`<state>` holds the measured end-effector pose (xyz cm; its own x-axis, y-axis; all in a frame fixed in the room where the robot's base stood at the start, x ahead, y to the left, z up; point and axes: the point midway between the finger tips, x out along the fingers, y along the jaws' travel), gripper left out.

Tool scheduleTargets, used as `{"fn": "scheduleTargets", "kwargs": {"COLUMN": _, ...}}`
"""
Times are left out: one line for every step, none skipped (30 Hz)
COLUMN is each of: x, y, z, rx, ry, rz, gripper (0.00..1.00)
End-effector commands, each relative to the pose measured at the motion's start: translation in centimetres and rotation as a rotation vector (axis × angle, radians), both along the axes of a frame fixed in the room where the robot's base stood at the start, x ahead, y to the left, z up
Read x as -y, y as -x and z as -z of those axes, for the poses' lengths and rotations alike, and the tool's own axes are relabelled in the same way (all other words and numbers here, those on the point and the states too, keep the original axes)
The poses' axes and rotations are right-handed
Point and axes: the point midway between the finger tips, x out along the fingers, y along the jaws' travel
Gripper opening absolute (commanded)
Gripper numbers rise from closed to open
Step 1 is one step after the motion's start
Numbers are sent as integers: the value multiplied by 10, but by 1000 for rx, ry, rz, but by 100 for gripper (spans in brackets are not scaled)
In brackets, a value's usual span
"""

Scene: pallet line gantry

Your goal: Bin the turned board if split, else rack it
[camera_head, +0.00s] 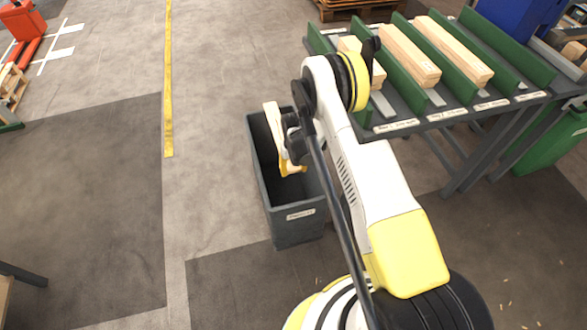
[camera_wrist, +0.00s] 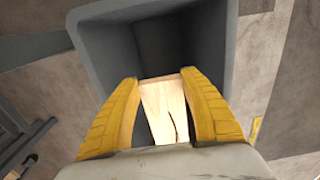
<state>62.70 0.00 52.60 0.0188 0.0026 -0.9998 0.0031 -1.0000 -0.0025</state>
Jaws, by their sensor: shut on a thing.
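In the wrist view my gripper (camera_wrist: 160,108) has its two yellow fingers shut on a pale wooden board (camera_wrist: 161,98). A dark, jagged split runs along the board's visible face near the gripper. The board hangs over the open mouth of a dark grey bin (camera_wrist: 84,62). In the head view the bin (camera_head: 298,228) stands on the floor with a white label on its front, its text too small to read. My gripper (camera_head: 289,168) is over the bin's opening there, partly hidden by my arm. The rack (camera_head: 396,126) with green dividers stands at the right.
Several boards lie in the rack's lanes, including one board (camera_head: 452,50) at the right. Labels run along its front edge. A green container (camera_head: 553,140) stands at the far right. A yellow floor line (camera_head: 168,90) and open floor lie left of the bin.

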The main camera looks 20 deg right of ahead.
Motion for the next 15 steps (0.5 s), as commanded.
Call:
{"fn": "scheduleTargets", "kwargs": {"x": 0, "y": 0, "z": 0, "rx": 0, "ry": 0, "rz": 0, "gripper": 15}}
{"fn": "scheduleTargets", "kwargs": {"x": 0, "y": 0, "z": 0, "rx": 0, "ry": 0, "rz": 0, "gripper": 55}}
{"fn": "scheduleTargets", "kwargs": {"x": 0, "y": 0, "z": 0, "rx": 0, "ry": 0, "rz": 0, "gripper": 67}}
{"fn": "scheduleTargets", "kwargs": {"x": 0, "y": 0, "z": 0, "rx": 0, "ry": 0, "rz": 0, "gripper": 76}}
{"fn": "scheduleTargets", "kwargs": {"x": 0, "y": 0, "z": 0, "rx": 0, "ry": 0, "rz": 0, "gripper": 76}}
{"fn": "scheduleTargets", "kwargs": {"x": 0, "y": 0, "z": 0, "rx": 0, "ry": 0, "rz": 0, "gripper": 76}}
{"fn": "scheduleTargets", "kwargs": {"x": 0, "y": 0, "z": 0, "rx": 0, "ry": 0, "rz": 0, "gripper": 76}}
{"fn": "scheduleTargets", "kwargs": {"x": 0, "y": 0, "z": 0, "rx": 0, "ry": 0, "rz": 0, "gripper": 76}}
{"fn": "scheduleTargets", "kwargs": {"x": 0, "y": 0, "z": 0, "rx": 0, "ry": 0, "rz": 0, "gripper": 76}}
{"fn": "scheduleTargets", "kwargs": {"x": 0, "y": 0, "z": 0, "rx": 0, "ry": 0, "rz": 0, "gripper": 76}}
{"fn": "scheduleTargets", "kwargs": {"x": 0, "y": 0, "z": 0, "rx": 0, "ry": 0, "rz": 0, "gripper": 76}}
{"fn": "scheduleTargets", "kwargs": {"x": 0, "y": 0, "z": 0, "rx": 0, "ry": 0, "rz": 0, "gripper": 76}}
{"fn": "scheduleTargets", "kwargs": {"x": 0, "y": 0, "z": -1, "rx": 0, "ry": 0, "rz": 0, "gripper": 76}}
{"fn": "scheduleTargets", "kwargs": {"x": 0, "y": 0, "z": -2, "rx": 0, "ry": 0, "rz": 0, "gripper": 76}}
{"fn": "scheduleTargets", "kwargs": {"x": 0, "y": 0, "z": -4, "rx": 0, "ry": 0, "rz": 0, "gripper": 76}}
